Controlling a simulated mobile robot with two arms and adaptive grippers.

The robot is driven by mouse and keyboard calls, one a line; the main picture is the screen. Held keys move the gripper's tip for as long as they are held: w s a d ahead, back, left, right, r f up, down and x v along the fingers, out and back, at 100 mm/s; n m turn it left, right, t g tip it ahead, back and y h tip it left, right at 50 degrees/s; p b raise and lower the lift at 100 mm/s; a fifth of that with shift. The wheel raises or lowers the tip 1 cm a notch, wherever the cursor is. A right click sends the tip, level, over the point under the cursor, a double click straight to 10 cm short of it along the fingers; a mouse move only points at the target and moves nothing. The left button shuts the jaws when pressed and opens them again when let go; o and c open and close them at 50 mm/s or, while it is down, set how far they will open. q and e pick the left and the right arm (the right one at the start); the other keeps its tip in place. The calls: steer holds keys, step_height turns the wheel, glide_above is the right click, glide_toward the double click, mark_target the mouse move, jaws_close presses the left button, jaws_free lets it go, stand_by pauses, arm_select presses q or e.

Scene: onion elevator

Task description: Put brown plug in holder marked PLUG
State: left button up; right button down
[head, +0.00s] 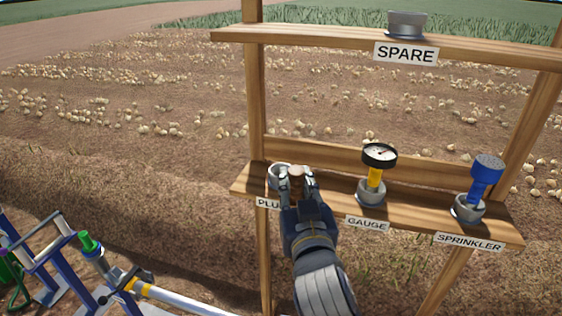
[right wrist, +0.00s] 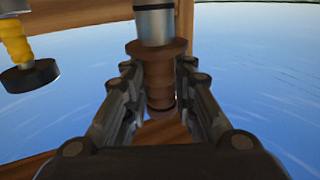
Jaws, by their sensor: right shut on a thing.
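My right gripper (head: 297,178) is shut on the brown plug (head: 296,171), whose round top shows between the fingers in the head view. In the right wrist view, the plug (right wrist: 160,75) has a wide brown collar, with a grey metal cylinder with black bands beyond it. I cannot tell whether that cylinder is part of the plug or the holder. The grey ring-shaped holder (head: 276,177) stands on the lower shelf above the PLUG label (head: 267,203), partly hidden by the gripper. The plug is beside or over its right edge; it does not look seated. My left gripper is not in view.
On the same wooden shelf (head: 335,185), the gauge (head: 379,156) and the blue sprinkler (head: 486,172) stand in holders to the right. Blue-framed pipework (head: 90,245) is at lower left. The onion field lies behind.

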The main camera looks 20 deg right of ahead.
steer(key=shift+w+r+p, duration=0.15)
steer(key=shift+r, duration=0.4)
steer(key=shift+w+r+p, duration=0.15)
steer(key=shift+r, duration=0.4)
steer(key=w+f+p, duration=0.1)
steer(key=w, duration=0.4)
steer(key=w+d+f+p, duration=0.1)
steer(key=w+f, duration=0.1)
steer(key=w, duration=0.3)
steer(key=w+d+f+p, duration=0.1)
steer(key=w+f, duration=0.1)
steer(key=w, duration=0.3)
steer(key=shift+w+p, duration=0.2)
steer(key=shift+p, duration=0.15)
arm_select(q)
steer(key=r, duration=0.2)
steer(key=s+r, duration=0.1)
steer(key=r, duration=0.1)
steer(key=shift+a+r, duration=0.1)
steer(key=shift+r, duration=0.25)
arm_select(e)
steer(key=shift+f, duration=0.1)
steer(key=shift+f+b, duration=0.35)
steer(key=shift+b, duration=0.1)
steer(key=c, duration=1.3)
jaws_free()
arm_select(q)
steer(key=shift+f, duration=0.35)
arm_select(e)
steer(key=shift+r, duration=0.1)
